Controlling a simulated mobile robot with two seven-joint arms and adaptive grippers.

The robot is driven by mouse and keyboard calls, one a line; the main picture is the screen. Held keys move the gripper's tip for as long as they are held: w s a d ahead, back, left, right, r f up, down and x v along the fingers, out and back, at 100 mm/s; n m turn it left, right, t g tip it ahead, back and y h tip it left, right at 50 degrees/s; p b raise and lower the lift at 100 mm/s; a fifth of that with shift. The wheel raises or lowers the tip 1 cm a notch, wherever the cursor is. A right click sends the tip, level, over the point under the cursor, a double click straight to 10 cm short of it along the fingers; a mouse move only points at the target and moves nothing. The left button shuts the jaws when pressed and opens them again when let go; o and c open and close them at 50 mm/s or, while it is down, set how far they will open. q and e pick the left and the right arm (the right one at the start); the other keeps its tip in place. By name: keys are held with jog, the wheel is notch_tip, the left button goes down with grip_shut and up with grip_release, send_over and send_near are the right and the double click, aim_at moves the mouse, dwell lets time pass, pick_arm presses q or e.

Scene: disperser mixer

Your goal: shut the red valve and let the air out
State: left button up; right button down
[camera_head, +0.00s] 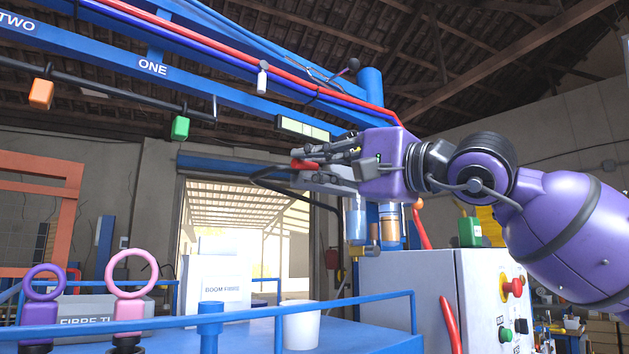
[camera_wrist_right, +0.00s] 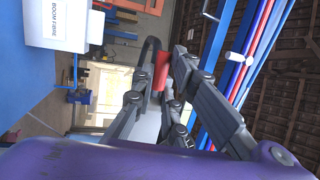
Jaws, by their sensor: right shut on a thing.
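The red valve (camera_head: 304,165) shows as a small red piece at the fingertips of my right gripper (camera_head: 308,168), left of the blue post. In the right wrist view the red valve (camera_wrist_right: 161,70) lies between the ends of the dark fingers of my right gripper (camera_wrist_right: 160,82). The gripper is shut on it. The fingers hide part of the valve, so I cannot tell its exact setting. Filter bowls (camera_head: 357,222) hang just below the gripper. My left gripper is not in view.
A control cabinet (camera_head: 405,285) with a red emergency button (camera_head: 511,286) stands below my right arm. A blue railing (camera_head: 200,319) and a white bucket (camera_head: 300,324) are in front. Blue beams with red pipes (camera_head: 235,50) run overhead. The doorway side at left is open air.

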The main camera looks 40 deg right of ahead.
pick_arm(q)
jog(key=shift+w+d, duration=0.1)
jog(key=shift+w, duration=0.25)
pick_arm(e)
jog(key=c, duration=1.8)
grip_release()
jog(key=shift+s, duration=0.1)
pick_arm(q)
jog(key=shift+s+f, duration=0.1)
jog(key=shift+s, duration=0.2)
pick_arm(e)
jog(key=v, duration=1.2)
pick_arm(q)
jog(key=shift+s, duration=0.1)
